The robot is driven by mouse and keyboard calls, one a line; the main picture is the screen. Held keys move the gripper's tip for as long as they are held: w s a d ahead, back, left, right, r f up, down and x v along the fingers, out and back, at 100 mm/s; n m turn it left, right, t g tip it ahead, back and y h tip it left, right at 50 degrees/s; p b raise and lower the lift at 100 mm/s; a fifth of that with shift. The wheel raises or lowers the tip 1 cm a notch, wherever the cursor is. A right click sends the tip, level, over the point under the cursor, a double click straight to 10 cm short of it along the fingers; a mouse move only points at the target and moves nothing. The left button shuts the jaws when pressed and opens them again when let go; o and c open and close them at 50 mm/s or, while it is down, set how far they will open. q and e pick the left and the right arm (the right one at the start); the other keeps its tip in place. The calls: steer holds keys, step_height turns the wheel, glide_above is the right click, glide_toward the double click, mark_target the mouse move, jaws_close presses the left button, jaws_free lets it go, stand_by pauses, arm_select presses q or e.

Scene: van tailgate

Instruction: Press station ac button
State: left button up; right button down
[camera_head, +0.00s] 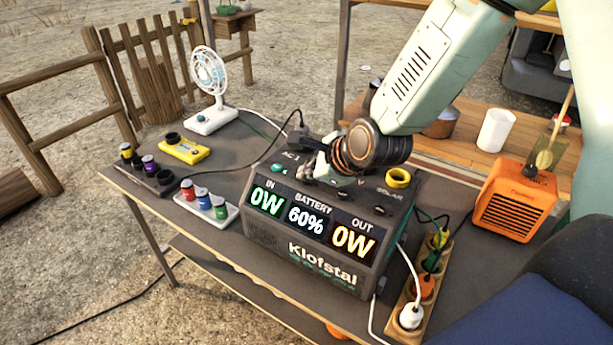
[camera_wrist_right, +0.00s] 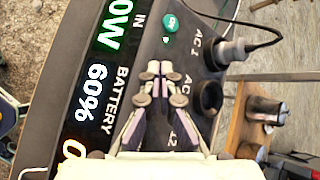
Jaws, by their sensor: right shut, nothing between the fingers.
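The dark grey power station (camera_head: 262,235) stands on the table in the head view. Its display reads IN 0W, BATTERY 60% and OUT 0W. A round teal-green button (camera_head: 278,170) is on its top near the AC 1 label; it also shows in the wrist view (camera_wrist_right: 170,23), beyond my fingertips. A dark plug (camera_wrist_right: 232,52) sits in the AC 1 socket. The AC 2 socket (camera_wrist_right: 208,97) looks empty. My right gripper (camera_wrist_right: 160,68) is shut and empty above the station's top, a little apart from the button in the picture; contact is unclear. My left gripper is not visible.
A white fan (camera_head: 210,92), a yellow box (camera_head: 185,150) and small coloured canisters (camera_head: 205,200) are left of the station. An orange heater (camera_head: 515,200) and a power strip (camera_head: 408,290) with cables are on the right. A black cable runs from the plug.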

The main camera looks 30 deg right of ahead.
step_height(320, 180, up, 6)
steer(key=p, duration=0.4)
stand_by(0.5)
stand_by(1.4)
